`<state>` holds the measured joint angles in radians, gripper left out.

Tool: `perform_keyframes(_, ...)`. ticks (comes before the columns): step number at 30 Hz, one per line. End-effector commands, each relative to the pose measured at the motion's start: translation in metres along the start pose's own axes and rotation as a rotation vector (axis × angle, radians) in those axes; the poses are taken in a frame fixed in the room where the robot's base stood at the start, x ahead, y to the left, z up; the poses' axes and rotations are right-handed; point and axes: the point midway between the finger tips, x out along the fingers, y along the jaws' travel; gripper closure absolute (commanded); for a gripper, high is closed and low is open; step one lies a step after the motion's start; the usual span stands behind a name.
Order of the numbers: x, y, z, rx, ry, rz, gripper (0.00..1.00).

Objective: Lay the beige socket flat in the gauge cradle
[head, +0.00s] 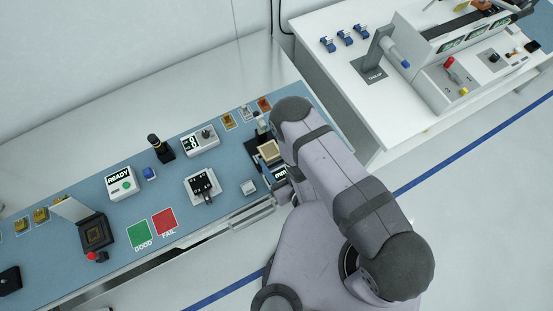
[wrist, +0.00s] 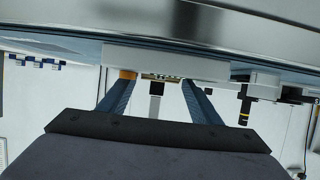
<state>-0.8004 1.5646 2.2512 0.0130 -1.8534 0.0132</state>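The beige socket (head: 268,150) appears as a pale square at the dark gauge with the "mm" display (head: 279,173), at the right end of the blue bench mat. I cannot tell whether it rests in the cradle or is held just above it. My arm hides my fingertips in the head view. In the wrist view the two blue fingers of my gripper (wrist: 158,80) stand apart. A thin beige, spotted strip (wrist: 162,76) shows between their tips. I cannot tell whether the fingers touch it.
A grey block (head: 249,187) and a white fixture with a black part (head: 201,186) lie left of the gauge. A white counter box (head: 200,140) and small coloured sockets on pads (head: 245,113) stand behind. Green (head: 139,234) and red (head: 164,222) pads lie further left.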

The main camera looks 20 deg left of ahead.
Motion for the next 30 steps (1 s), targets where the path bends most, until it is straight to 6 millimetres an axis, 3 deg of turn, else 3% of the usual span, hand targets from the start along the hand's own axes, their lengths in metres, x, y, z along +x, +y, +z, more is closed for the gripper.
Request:
perform_keyframes(17,0.0,0.0,0.0,0.0,-0.001,0.0,0.42)
perform_keyframes(30,-0.007,0.0,-0.017,0.0,0.0,0.0,0.42)
